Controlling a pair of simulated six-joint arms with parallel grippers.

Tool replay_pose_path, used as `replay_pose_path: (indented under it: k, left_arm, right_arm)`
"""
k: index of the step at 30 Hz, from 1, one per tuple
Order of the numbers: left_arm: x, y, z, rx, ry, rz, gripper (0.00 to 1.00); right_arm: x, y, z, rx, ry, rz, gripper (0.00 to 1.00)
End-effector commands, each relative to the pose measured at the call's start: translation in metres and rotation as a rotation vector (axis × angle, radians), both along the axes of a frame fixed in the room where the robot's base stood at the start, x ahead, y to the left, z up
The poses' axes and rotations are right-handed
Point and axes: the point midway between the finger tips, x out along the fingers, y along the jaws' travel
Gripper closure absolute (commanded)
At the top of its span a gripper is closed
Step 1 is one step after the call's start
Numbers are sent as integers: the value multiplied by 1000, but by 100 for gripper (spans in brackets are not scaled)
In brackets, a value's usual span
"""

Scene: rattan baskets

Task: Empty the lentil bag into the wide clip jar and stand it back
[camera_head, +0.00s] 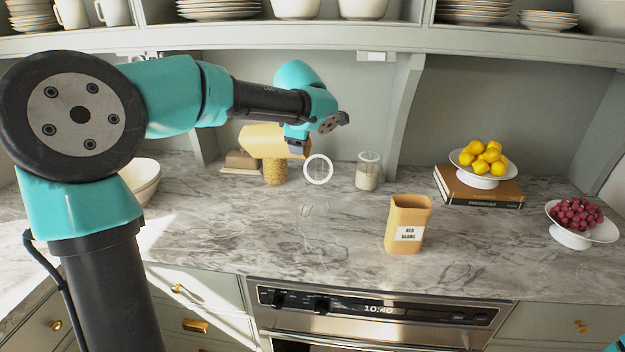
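My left gripper (298,143) is shut on a tan bag (270,139), held well above the counter. The bag lies tipped on its side, nearly level, its left end over a jar with yellow contents; no label shows on it. A clear glass jar (313,208) stands on the counter below and right of the gripper, faint and seemingly empty. Its round lid (318,169) stands open behind it. Another tan bag (408,225), labelled "RED BEANS", stands upright to the right. Only a teal sliver of my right arm shows at the bottom right corner; its gripper is out of view.
The yellow-filled jar (275,172) and a white-filled jar (368,172) stand at the back. A white bowl (141,180) is at left. Lemons on a stand (483,181) over books (479,190) and a red fruit dish (580,236) are at right. The counter front is clear.

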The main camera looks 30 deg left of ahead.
Motion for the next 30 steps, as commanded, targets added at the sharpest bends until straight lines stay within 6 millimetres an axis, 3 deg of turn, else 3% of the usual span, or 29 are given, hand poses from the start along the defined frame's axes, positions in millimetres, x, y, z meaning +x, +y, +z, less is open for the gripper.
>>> replay_pose_path:
  k: [30]
  left_arm:
    - [1,-11,1,145,21,-1,76]
  right_arm:
    - [0,0,0,0,0,0,57]
